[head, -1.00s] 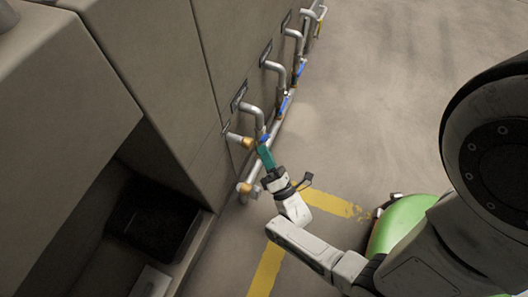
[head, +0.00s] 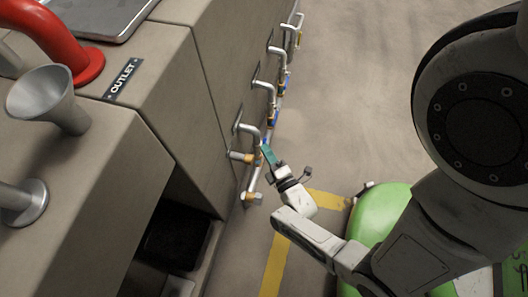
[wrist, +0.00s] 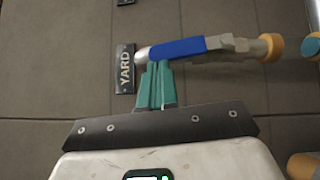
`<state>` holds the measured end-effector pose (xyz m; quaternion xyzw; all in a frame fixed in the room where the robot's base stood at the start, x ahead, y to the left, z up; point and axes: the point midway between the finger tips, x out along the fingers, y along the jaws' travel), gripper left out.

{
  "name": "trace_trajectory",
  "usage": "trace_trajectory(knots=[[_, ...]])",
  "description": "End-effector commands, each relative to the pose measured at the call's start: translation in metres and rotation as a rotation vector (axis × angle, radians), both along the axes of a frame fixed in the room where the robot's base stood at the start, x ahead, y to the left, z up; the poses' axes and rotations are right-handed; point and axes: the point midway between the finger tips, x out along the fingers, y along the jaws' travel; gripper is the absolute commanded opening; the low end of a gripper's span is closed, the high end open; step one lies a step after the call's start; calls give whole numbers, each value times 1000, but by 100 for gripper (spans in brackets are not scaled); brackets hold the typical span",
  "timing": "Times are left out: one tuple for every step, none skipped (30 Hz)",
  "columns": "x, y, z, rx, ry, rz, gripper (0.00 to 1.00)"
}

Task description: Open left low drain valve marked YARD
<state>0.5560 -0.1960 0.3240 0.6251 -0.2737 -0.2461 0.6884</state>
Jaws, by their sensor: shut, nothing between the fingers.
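The YARD label (wrist: 125,69) is a dark plate with white letters on the tiled wall in the wrist view. Beside it on the right is a valve lever with a blue grip (wrist: 178,48), running sideways to a metal fitting with a brass-coloured ring (wrist: 272,47). My gripper (wrist: 155,68) has its green fingers together with nothing between them. The fingertips are at the lever's left end, just below the blue grip; I cannot tell whether they touch it. In the head view my gripper (head: 266,150) is low by the pipes, its fingers covering much of this valve.
A row of bent grey pipes with blue-handled valves (head: 284,82) runs along the cabinet side. A lower pipe end with a brass-coloured ring (head: 251,196) is near my wrist. An OUTLET label (head: 123,80) and red pipe (head: 62,42) are on top. Open floor (head: 352,90) lies right.

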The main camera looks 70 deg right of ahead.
Motion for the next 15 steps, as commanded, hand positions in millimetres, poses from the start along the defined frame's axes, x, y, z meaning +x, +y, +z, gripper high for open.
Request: trace_trajectory(knots=[[2,-2,8,21,0,2,0],[2,-3,8,36,1,2,0],[2,-4,8,52,2,3,0],[2,-5,8,63,2,3,0],[2,-6,8,74,2,4,0],[3,-7,8,87,2,4,0],[3,-7,8,94,3,4,0],[3,-8,8,100,4,4,0],[3,-8,7,109,4,5,0],[3,-9,7,114,3,5,0],[3,-9,7,118,4,5,0],[3,-9,7,122,4,5,0],[3,-9,6,124,4,5,0],[3,-9,6,125,4,5,0],[3,-10,6,127,4,5,0]])
